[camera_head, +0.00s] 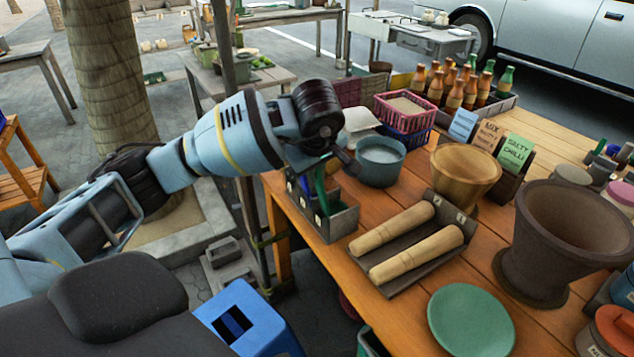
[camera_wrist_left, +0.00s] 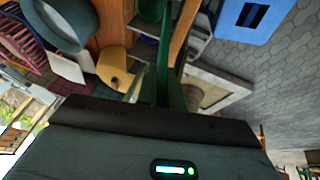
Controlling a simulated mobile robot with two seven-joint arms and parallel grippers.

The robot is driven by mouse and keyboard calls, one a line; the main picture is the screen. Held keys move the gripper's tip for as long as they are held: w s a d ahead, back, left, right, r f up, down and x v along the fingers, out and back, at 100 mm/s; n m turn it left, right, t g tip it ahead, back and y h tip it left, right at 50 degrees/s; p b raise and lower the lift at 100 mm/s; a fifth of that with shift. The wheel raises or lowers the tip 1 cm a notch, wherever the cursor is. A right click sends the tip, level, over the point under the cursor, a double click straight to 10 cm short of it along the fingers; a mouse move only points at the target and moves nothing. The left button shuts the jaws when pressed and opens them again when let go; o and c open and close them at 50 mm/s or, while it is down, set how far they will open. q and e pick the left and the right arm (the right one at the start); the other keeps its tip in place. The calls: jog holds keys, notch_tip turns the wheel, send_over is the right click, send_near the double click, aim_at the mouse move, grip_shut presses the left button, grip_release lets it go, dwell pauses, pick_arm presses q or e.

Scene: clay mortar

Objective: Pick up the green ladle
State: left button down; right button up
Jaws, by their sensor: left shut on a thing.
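The green ladle (camera_head: 321,187) stands upright in a grey divided holder (camera_head: 343,224) at the near left edge of the wooden table. My left gripper (camera_head: 336,163) is above the holder at the ladle's upper end and is shut on it. In the left wrist view the green ladle (camera_wrist_left: 163,62) runs away from the gripper. The gripper's fingers are partly hidden by the wrist. My right gripper is not in view.
A blue-grey pot (camera_head: 381,163) stands just right of the holder, with pink and blue baskets (camera_head: 405,115) behind it. Two wooden pestles (camera_head: 415,258) lie on a tray, near a wooden mortar (camera_head: 465,170), a clay mortar (camera_head: 552,240) and a green plate (camera_head: 470,320).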

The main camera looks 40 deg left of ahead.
pick_arm(q)
notch_tip(320, 180, up, 7)
dwell(0.3)
jog(key=shift+f, duration=0.1)
dwell(1.5)
